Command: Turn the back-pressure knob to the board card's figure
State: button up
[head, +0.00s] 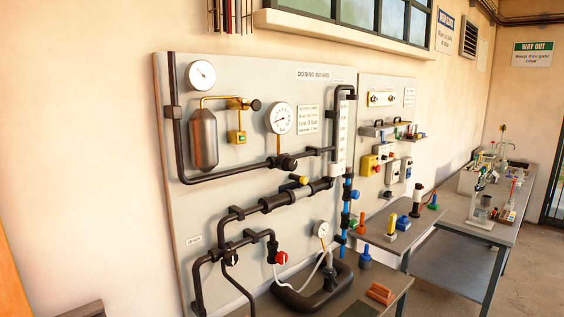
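The grey panel titled DOSING BOARD (240,72) is mounted on the wall. A white card (308,120) with printed lines sits at its upper right; its figures are too small to read surely. A round white gauge (281,118) is left of the card, with a black knob-like fitting (284,162) on the pipe below it. A brass valve (240,104) carries another dark round knob (255,105). A red knob (281,258) sits low on the pipework. I cannot tell which is the back-pressure knob. My gripper is not in view.
A second gauge (202,75) and a grey cylinder (203,139) are at upper left. Dark pipes project from the board. Open floor (526,272) is at right.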

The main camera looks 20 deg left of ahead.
aim_at(290, 164)
jog(key=u, duration=0.8)
jog(key=i, duration=0.85)
jog(key=u, duration=0.95)
